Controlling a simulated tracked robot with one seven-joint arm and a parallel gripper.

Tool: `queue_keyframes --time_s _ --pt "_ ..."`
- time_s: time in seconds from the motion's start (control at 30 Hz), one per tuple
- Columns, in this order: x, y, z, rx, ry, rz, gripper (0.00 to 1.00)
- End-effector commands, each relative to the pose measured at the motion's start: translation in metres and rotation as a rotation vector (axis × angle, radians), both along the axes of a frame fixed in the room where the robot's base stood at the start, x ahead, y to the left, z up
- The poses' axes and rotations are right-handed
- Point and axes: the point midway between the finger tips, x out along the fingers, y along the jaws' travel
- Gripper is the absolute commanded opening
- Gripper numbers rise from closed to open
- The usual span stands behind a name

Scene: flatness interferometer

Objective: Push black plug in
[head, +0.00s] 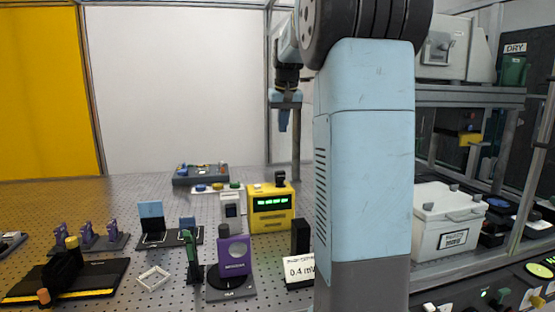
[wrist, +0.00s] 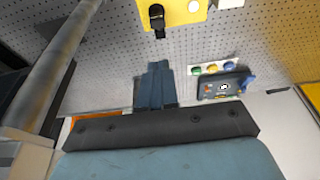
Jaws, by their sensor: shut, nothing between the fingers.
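A yellow instrument box (head: 270,215) with a green display stands near the middle of the perforated table in the head view. A small black plug (head: 280,177) sits upright at the right of its top. The wrist view shows the yellow box (wrist: 192,10) at the top edge, with the black plug (wrist: 157,17) at its near side. How deep the plug sits cannot be told. My gripper (head: 283,128) points down, well above the plug and apart from it. In the wrist view my gripper (wrist: 156,66) is shut and empty.
A white unit (head: 231,206) stands left of the yellow box, with a grey tray (head: 201,174) behind. A purple device (head: 234,256) and a black block (head: 300,237) stand in front. My arm column hides the right of the table. A white cooler (head: 445,220) stands farther right.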

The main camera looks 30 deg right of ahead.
Motion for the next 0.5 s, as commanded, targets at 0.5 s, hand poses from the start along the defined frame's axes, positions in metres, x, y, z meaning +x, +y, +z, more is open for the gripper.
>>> queue_keyframes --time_s 0.5 --pt "0.02 -0.007 -0.068 0.0 0.004 -0.001 0.0"
